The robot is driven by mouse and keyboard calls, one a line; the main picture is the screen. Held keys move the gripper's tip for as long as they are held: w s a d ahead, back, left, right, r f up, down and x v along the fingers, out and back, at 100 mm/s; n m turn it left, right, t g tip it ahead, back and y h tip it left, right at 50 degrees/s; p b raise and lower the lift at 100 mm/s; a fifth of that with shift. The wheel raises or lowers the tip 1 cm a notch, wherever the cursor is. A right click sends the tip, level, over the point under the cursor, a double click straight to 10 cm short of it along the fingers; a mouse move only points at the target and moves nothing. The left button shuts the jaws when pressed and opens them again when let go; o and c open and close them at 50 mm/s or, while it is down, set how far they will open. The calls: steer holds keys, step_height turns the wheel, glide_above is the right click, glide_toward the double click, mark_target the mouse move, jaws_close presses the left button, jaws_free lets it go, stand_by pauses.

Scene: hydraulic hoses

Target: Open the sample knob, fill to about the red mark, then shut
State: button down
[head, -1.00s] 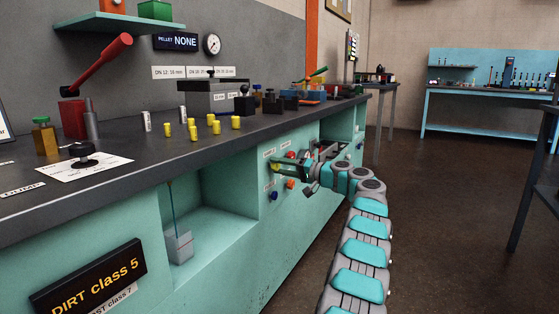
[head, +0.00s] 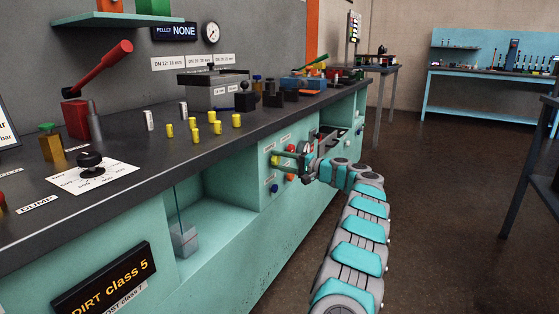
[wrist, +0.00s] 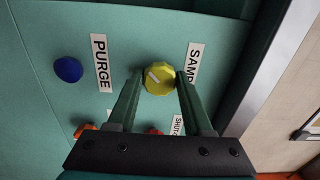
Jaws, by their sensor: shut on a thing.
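The yellow sample knob (wrist: 160,79) sits on the teal panel beside a partly hidden label reading "SAMP" (wrist: 193,65). A pale line on its face is tilted. My gripper (wrist: 159,84) has its two green fingers on either side of the knob and is shut on it. In the head view my gripper (head: 280,158) is at the bench's front panel, where the fingers partly hide the knob. A grey block-like container (head: 184,240) stands in the open recess to the left, with a thin upright line above it. I cannot make out a red mark or liquid level.
A blue knob (wrist: 68,69) by the "PURGE" label (wrist: 101,63) is left of my gripper. An orange knob (wrist: 85,130) and a red one (wrist: 153,131) are just below, partly hidden. Small yellow cylinders (head: 217,127) and a red lever (head: 99,75) stand on the bench top.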

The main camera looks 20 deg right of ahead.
steer(key=shift+c, duration=1.5)
jaws_free()
steer(key=v, duration=0.7)
steer(key=shift+s+d+b, duration=0.3)
steer(key=shift+b, duration=0.05)
